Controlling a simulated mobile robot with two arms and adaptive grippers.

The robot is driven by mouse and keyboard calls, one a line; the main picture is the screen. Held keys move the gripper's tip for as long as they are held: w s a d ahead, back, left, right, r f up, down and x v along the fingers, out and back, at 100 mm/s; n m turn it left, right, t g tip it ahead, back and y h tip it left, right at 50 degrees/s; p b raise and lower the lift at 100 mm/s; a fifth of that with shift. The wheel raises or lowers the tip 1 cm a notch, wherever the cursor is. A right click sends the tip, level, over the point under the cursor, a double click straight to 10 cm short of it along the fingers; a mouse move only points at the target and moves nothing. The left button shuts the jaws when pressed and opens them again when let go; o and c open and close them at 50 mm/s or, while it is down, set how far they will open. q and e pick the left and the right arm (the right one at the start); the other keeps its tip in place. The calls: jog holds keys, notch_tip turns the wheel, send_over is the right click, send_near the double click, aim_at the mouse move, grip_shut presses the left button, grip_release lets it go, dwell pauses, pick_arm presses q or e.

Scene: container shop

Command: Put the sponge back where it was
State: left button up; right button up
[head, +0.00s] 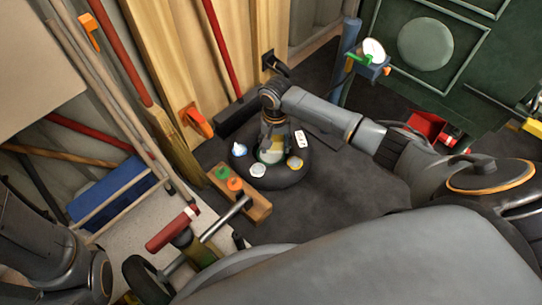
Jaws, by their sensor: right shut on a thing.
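My right gripper (272,146) reaches down over a black round tyre-like top (281,180) in the middle of the head view. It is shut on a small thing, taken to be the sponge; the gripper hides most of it. A pale greenish patch (270,156) shows just below the fingers; I cannot tell whether it is part of the held thing or lies on the top. My left arm shows at the lower left, but its gripper is out of view.
Around the gripper on the black top lie a white-blue item (239,149), a white card-like piece (301,139), a yellow-rimmed disc (295,163) and a pale disc (258,170). A wooden block (256,207) with green and orange knobs stands in front. Boards and poles line the left.

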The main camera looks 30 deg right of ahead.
jog(key=w+f+b, duration=0.2)
jog(key=f, duration=0.1)
jog(key=w+f+b, duration=0.1)
jog(key=shift+w+d+f+b, duration=0.15)
jog(key=shift+d+f+b, duration=0.1)
jog(key=shift+b, duration=0.1)
jog(key=f+b, duration=0.2)
jog(key=f, duration=0.1)
jog(key=shift+w+f+b, duration=0.15)
jog(key=shift+w+b, duration=0.05)
jog(key=shift+b, duration=0.2)
jog(key=o, duration=1.1)
